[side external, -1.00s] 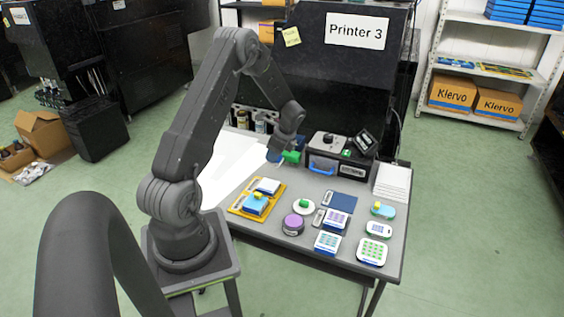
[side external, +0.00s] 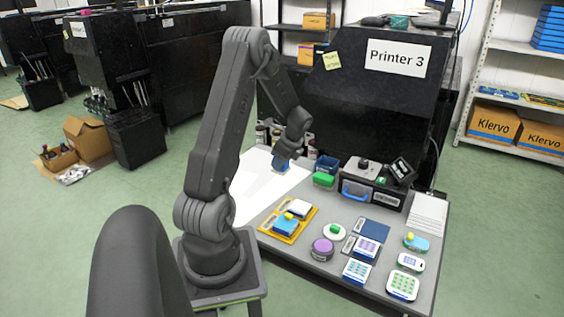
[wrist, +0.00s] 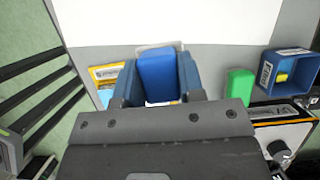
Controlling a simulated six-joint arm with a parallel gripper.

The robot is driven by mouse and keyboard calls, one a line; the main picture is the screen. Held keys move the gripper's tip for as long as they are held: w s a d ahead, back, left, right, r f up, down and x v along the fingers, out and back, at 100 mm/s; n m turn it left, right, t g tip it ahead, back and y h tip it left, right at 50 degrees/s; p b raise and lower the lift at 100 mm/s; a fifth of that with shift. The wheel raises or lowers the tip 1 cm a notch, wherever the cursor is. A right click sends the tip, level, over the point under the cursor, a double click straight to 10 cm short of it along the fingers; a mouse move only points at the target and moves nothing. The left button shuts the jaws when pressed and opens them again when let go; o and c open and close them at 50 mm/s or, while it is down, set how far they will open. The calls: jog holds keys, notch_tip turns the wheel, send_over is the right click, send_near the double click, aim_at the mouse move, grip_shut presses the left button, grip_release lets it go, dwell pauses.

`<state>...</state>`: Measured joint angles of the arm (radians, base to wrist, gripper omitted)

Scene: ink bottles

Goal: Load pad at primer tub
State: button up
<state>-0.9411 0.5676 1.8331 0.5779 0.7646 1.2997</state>
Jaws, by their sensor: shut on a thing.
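My gripper (side external: 282,162) is at the back left of the table, above the edge of the white sheet. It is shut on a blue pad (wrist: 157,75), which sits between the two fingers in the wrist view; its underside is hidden. I cannot tell for sure which container is the primer tub. An open blue box (side external: 327,164) with a label stands to the right of my gripper; in the wrist view it has something yellow inside. A green block (side external: 323,179) is in front of it. A purple-topped round tub (side external: 322,248) stands nearer the front.
A yellow tray (side external: 276,229) holds blue and white blocks. A white round dish (side external: 335,232) has a green knob. A black case (side external: 370,193) stands at the back right. Several bottles (side external: 262,134) stand behind my gripper. The white sheet (side external: 262,187) is clear.

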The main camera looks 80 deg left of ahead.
jog(key=shift+c, duration=0.7)
jog(key=w+d+f+n+g+h, duration=0.1)
jog(key=w+d+n+h, duration=0.3)
jog(key=d, duration=1)
jog(key=w+d+f+n+y, duration=0.1)
jog(key=d+n, duration=0.4)
jog(key=d, duration=0.8)
jog(key=shift+w+f, duration=0.15)
jog(key=shift+f, duration=2.2)
jog(key=shift+f, duration=0.6)
notch_tip(320, 180, up, 7)
